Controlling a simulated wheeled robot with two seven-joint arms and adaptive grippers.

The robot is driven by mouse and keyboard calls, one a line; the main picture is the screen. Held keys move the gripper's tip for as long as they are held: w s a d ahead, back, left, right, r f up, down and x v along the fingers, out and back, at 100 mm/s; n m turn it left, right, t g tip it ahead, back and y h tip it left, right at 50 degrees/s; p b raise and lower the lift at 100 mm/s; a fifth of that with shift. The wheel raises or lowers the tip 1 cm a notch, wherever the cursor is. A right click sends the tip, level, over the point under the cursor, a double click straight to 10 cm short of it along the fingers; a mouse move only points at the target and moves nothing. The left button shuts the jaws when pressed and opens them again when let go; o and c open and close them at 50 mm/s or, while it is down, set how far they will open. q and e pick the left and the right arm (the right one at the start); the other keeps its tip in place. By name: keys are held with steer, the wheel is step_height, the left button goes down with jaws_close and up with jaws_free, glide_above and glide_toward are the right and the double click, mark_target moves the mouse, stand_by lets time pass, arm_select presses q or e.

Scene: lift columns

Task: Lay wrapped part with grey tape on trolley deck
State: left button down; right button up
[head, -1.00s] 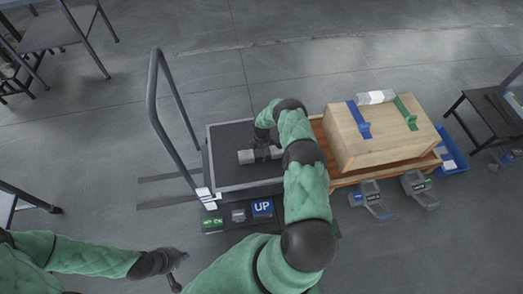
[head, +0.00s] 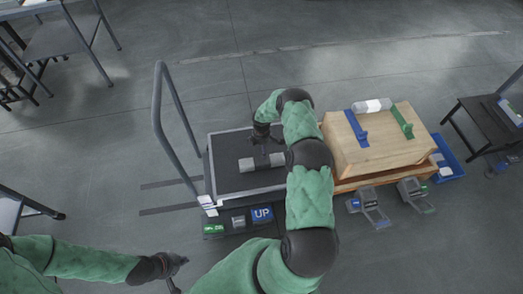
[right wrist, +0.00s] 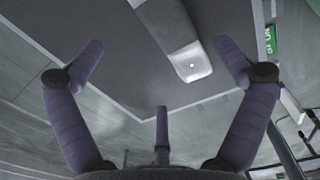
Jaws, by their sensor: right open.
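A grey-white wrapped part (head: 248,165) lies on the dark trolley deck (head: 228,182).
The trolley's tall handle (head: 159,120) rises at the left. Labelled pedals and an UP sign (head: 262,214) sit along the front.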

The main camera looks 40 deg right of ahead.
steer(key=shift+r, duration=0.55)
steer(key=s+a+r+m+y, duration=0.1)
steer(key=s+a+m+y, duration=0.2)
steer(key=a, duration=0.9)
steer(key=s+a+r+m, duration=0.1)
steer(key=s+a+m, duration=0.3)
steer(key=a, duration=0.9)
steer(key=s+a+r+m, duration=0.3)
steer(key=s+a, duration=0.2)
steer(key=s, duration=0.3)
steer(key=s+a+r+m+y, duration=0.1)
steer(key=s+a+r+m, duration=0.2)
steer(key=s+a, duration=0.3)
steer(key=shift+s+r+m, duration=0.4)
steer(key=shift+s+m, duration=0.4)
steer(key=shift+s, duration=0.3)
steer(key=shift+s+f, duration=0.1)
